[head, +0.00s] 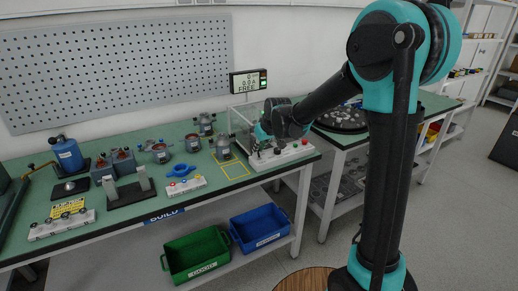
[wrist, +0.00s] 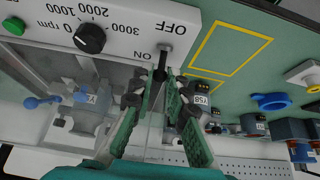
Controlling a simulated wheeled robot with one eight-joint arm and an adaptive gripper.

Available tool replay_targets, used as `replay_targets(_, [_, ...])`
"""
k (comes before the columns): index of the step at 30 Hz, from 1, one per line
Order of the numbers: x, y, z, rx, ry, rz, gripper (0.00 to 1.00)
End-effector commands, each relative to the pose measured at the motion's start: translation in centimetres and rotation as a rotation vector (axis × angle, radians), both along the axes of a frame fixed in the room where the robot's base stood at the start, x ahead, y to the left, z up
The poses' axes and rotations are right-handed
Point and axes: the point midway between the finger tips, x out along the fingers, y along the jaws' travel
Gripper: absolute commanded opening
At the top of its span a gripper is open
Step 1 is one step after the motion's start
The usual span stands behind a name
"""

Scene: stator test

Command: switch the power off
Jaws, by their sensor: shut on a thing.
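The power switch (wrist: 166,50) is a dark lever on a white control panel (wrist: 130,42), between the printed words OFF and ON, in the wrist view. Its tip lies on the ON side. My gripper (wrist: 161,78) is shut on this lever, with its green fingers on either side of it. In the head view the panel (head: 291,157) sits at the right end of the green bench, and my gripper (head: 262,137) is over its left part. The lever is hard to make out there.
A clear-walled box (head: 238,119) stands behind the panel. A dial (wrist: 91,39) and a green button (wrist: 14,25) are on the panel. A display (head: 248,81) hangs above. Several motor parts, a blue part (head: 180,171) and a yellow-outlined square (head: 236,170) are to the left.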

Motion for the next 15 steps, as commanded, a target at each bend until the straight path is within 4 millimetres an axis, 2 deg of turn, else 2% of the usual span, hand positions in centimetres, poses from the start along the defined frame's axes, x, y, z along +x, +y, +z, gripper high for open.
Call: replay_targets(15, [-2.0,-1.4,0.0,-0.001,0.002,0.0,0.06])
